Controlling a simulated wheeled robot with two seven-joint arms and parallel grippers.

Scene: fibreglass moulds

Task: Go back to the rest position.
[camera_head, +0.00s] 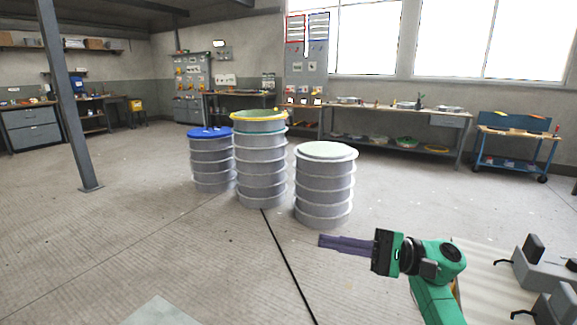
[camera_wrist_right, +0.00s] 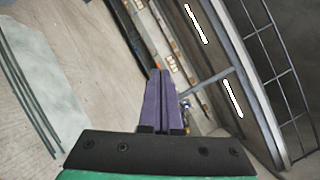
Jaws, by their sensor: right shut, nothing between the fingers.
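My right gripper (camera_head: 322,242) comes in from the lower right in the head view, on a green arm. Its purple fingers lie together and point left, in the air in front of the barrels. In the right wrist view the fingers (camera_wrist_right: 160,75) are also together, with nothing between them. My left gripper does not show in either view.
Three grey ribbed barrels stand mid-floor: one with a blue lid (camera_head: 210,133), a taller one with a green-yellow mould on top (camera_head: 260,120), and one with a pale lid (camera_head: 326,150). A blue cart (camera_head: 515,135) stands at right. A post (camera_head: 65,95) stands at left. Floor between is open.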

